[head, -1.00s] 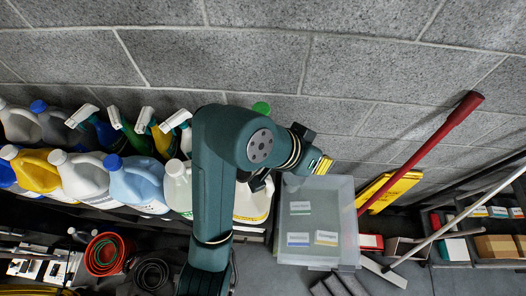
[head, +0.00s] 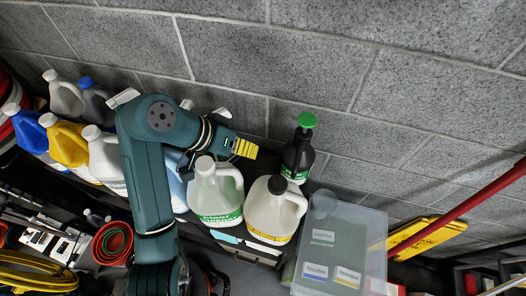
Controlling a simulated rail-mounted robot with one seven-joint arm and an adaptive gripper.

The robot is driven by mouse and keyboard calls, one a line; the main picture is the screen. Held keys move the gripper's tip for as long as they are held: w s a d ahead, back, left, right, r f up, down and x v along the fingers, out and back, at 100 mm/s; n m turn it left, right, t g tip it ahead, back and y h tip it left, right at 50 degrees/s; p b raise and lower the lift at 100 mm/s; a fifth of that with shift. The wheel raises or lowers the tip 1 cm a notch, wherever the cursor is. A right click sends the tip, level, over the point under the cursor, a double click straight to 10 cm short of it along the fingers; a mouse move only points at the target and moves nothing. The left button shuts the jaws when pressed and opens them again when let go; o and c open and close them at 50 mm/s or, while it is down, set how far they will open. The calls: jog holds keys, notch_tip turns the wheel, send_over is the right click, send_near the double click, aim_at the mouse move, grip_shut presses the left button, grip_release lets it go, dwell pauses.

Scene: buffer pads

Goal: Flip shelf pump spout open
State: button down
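A dark bottle (head: 297,158) with a green pump top (head: 307,121) stands upright on the shelf against the wall, in the head view. A green label shows low on its front. I cannot make out the spout's position. My gripper (head: 246,148), with yellow ridged fingers, is left of the bottle, apart from it in the picture, and points right towards it. I see the fingers from the side, so whether they are open or shut is unclear. Nothing shows held in them.
A white jug with a green label (head: 207,196) and one with a yellow label (head: 267,212) stand in front of the bottle. A clear bin (head: 372,236) is to the right. More jugs (head: 68,143) line the left. A grey block wall (head: 400,90) is behind.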

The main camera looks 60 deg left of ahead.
aim_at(297, 166)
jog(key=w+d+f+p, duration=0.1)
jog(key=w+d+f, duration=0.3)
jog(key=w, duration=0.3)
jog(key=shift+w+f+p, duration=0.35)
jog(key=shift+w+f, duration=0.05)
jog(key=shift+f, duration=0.45)
jog(key=shift+d, duration=0.1)
jog(key=d+p, duration=0.1)
jog(key=w+d+n+p, duration=0.1)
jog(key=y+p, duration=0.1)
jog(key=shift+w+d+r+p, duration=0.25)
jog(key=shift+d+r+p, duration=0.05)
jog(key=shift+d+p, duration=0.1)
jog(key=shift+w+d+f, duration=0.25)
jog(key=shift+w+d, duration=0.05)
jog(key=shift+w, duration=0.05)
jog(key=shift+s, duration=0.1)
